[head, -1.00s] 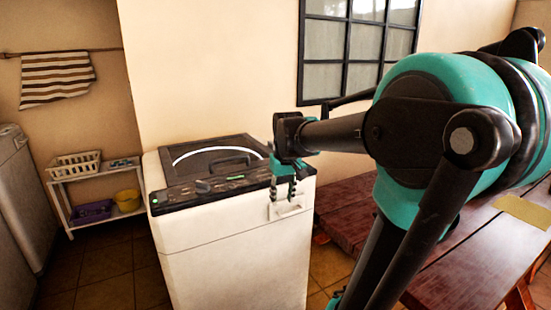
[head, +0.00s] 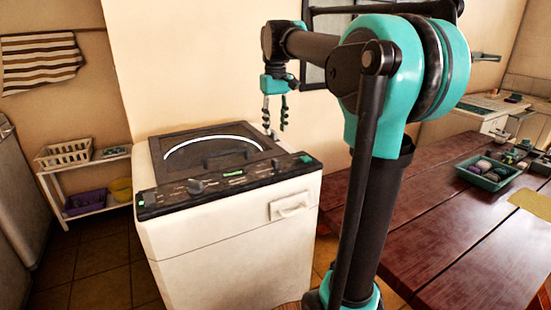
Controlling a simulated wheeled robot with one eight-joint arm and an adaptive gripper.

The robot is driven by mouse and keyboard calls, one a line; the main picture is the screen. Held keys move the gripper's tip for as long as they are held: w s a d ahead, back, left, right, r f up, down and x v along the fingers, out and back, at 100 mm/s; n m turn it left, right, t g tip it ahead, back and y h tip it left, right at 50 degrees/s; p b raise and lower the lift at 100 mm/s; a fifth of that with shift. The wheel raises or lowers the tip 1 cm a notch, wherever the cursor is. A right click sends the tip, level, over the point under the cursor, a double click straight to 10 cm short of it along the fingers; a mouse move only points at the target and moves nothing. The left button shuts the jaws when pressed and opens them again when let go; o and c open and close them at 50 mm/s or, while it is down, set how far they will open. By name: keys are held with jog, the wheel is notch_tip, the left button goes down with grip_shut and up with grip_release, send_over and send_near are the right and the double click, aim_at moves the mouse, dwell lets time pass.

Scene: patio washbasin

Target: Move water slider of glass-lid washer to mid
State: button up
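The glass-lid washer (head: 230,245) is a white top-loader at the left centre. Its dark lid (head: 215,158) is down and has a curved pale line across it. The dark control panel (head: 165,201) runs along the front top edge, with a round knob (head: 195,186), a green display (head: 233,173) and small slider-like marks. Which mark is the water slider is too small to tell. My gripper (head: 274,128) points down with its two fingers apart and nothing between them. In the picture it hangs above the washer's back right corner, apart from the panel.
A long red-brown wooden table (head: 450,230) fills the right side, with a teal tray (head: 490,172) of small items on it. A white shelf (head: 88,165) with a basket (head: 64,153) and bins stands at the left. My arm stands between washer and table.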

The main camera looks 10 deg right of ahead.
aim_at(275, 160)
notch_tip(275, 160, down, 12)
dwell(0.4)
jog(key=shift+c, duration=0.5)
grip_shut()
